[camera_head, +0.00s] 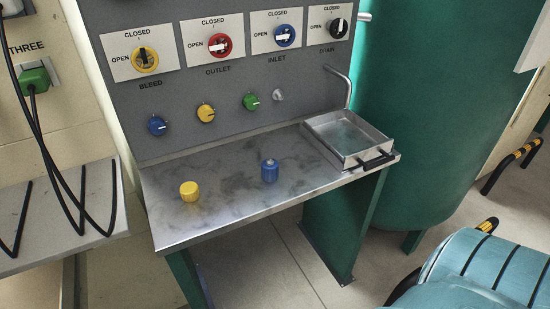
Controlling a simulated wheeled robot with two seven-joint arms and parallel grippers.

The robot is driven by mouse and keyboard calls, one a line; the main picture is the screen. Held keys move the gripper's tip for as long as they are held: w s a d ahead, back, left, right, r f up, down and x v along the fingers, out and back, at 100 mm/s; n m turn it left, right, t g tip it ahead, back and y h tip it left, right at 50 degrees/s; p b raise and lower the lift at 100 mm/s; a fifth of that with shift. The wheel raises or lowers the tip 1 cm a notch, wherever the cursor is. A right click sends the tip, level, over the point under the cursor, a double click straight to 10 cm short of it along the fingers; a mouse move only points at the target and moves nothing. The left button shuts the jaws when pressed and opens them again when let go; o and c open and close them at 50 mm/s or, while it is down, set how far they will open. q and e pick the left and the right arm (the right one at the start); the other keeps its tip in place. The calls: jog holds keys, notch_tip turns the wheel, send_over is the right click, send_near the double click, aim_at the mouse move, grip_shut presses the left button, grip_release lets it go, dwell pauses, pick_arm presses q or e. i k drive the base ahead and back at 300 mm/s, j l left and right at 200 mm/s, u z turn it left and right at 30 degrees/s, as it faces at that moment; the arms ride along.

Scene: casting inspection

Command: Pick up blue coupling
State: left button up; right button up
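A small blue coupling (270,170) stands upright on the steel bench top (220,218), right of its middle. Nothing touches it. A separate blue knob-like piece (157,126) is mounted on the grey panel above the bench. Neither of my grippers is in the head view, so I cannot see whether they are open or shut.
A yellow cylinder (189,191) stands left of the coupling. A metal tray (345,138) with a dark handle sits at the bench's right end. The grey panel (190,92) with valves rises behind.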

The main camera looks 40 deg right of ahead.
aim_at(269, 167)
jog(key=z, duration=1.1)
